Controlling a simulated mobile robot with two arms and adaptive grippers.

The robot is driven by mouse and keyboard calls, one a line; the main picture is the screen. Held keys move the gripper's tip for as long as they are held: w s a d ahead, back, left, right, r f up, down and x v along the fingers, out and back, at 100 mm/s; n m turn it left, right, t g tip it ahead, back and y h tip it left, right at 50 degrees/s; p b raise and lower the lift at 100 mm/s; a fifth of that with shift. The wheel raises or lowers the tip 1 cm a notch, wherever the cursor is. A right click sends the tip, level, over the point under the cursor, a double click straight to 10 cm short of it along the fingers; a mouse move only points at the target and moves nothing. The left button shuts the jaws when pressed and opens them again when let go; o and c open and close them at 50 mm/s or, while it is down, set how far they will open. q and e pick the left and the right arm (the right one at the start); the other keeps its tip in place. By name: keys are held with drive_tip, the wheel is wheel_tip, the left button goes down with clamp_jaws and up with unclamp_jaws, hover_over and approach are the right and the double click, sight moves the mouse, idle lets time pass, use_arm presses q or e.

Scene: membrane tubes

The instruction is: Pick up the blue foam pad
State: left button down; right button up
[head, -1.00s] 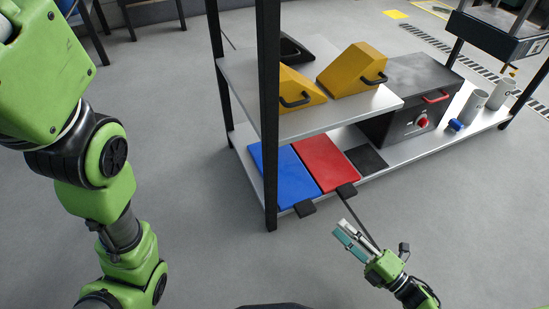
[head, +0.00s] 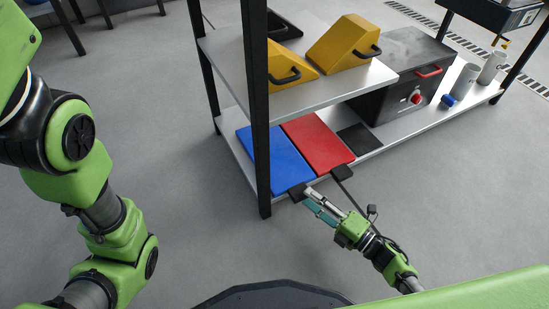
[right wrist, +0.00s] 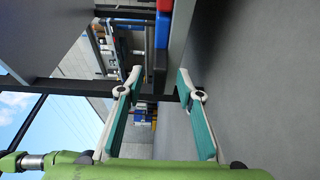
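The blue foam pad (head: 285,160) lies flat on the lower shelf, partly behind a black post, with a black tab (head: 298,191) at its front edge. My right gripper (head: 309,198) is at this tab, in front of the shelf. In the right wrist view, my right gripper (right wrist: 159,80) is open, with its two fingers apart. The blue pad's edge (right wrist: 160,62) shows end-on between and just beyond the fingertips. I cannot tell whether a finger touches the tab. My left arm shows, but its gripper is out of view.
A red pad (head: 318,145) lies beside the blue one. Yellow wedges (head: 342,45) stand on the upper shelf (head: 340,82) above. A black post (head: 256,120) rises at the shelf's front corner. A dark box (head: 408,80) is to the right. The floor in front is clear.

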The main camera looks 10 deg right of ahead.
drive_tip(key=shift+b+x, duration=0.45)
drive_tip(key=shift+x, duration=1.1)
clamp_jaws()
drive_tip(key=shift+r, duration=0.1)
drive_tip(key=shift+r, duration=0.15)
